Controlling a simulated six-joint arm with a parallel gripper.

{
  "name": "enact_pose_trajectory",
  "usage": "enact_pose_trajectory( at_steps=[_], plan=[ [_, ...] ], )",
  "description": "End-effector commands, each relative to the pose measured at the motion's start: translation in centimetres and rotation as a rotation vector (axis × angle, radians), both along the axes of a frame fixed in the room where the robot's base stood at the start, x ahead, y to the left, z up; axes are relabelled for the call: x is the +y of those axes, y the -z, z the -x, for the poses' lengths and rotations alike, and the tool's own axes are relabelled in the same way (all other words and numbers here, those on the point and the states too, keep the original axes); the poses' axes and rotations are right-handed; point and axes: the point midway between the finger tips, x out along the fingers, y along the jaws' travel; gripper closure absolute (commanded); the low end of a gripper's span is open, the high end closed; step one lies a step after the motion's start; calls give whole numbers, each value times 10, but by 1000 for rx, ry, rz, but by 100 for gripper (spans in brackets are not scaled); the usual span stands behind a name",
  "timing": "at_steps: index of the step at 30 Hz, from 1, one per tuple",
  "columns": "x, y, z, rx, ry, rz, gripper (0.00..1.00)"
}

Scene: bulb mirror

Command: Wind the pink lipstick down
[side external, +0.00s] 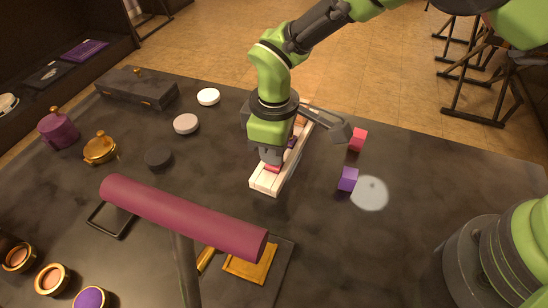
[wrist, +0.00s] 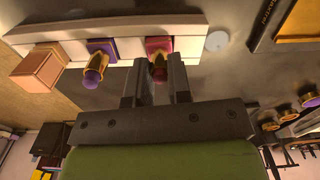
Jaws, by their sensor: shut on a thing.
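The pink lipstick stands in a white rack (side external: 264,183), at the rack's near end in the side view. In the wrist view the pink lipstick (wrist: 158,44) shows a dark pink square base, a gold collar and a pink tip. My gripper (wrist: 158,62) is shut on it, one finger on each side of the collar. In the side view my gripper (side external: 271,158) points down over the rack and hides most of the lipstick. A purple lipstick (wrist: 94,76) with its tip showing stands beside it in the rack. A copper block-shaped lipstick (wrist: 38,70) is farther left.
A pink-red cube (side external: 357,140) and a purple cube (side external: 347,179) lie right of the rack, near a pale round disc (side external: 369,194). A thick plum bar (side external: 180,217) on a post crosses the foreground. Round pieces and gold-trimmed pots stand left.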

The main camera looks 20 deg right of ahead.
Motion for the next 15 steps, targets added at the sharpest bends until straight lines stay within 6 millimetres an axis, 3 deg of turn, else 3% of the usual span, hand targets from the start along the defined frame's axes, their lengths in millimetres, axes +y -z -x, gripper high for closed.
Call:
enact_pose_trajectory(
  at_steps=[1,3,11,15],
  plan=[
    [0,0,0,0,1,0,77],
    [0,0,0,0,1,0,61],
    [0,0,0,0,8,0,61],
    [0,0,0,0,139,0,61]
  ],
)
